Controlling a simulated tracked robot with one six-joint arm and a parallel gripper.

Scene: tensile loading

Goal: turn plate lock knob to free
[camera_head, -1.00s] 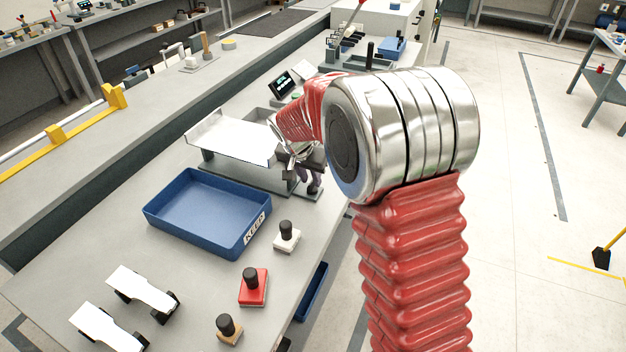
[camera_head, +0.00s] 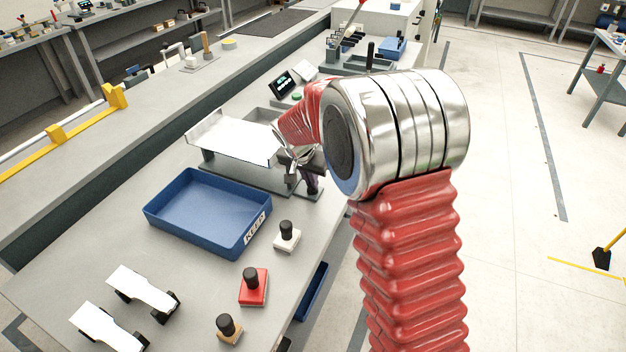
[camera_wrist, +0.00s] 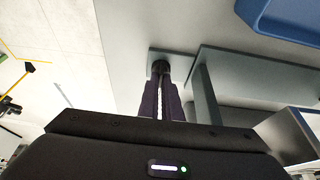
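The plate lock knob (camera_wrist: 160,57) is a small dark piece on a grey base plate at the end of my fingers in the wrist view. My gripper (camera_wrist: 160,76) has two dark purple fingers close together, with a narrow light gap between them. The fingertips meet the knob and appear shut on it, partly hiding it. In the head view my gripper (camera_head: 313,184) points down at the right end of the grey fixture (camera_head: 245,174), which carries the white plate (camera_head: 235,140). The knob is mostly hidden there by the fingers.
A blue bin (camera_head: 165,214) marked KEEP stands in front of the fixture. A white-based stamp (camera_head: 287,240), a red one (camera_head: 253,291) and a tan one (camera_head: 228,334) line the bench edge. A small display (camera_head: 283,84) stands behind.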

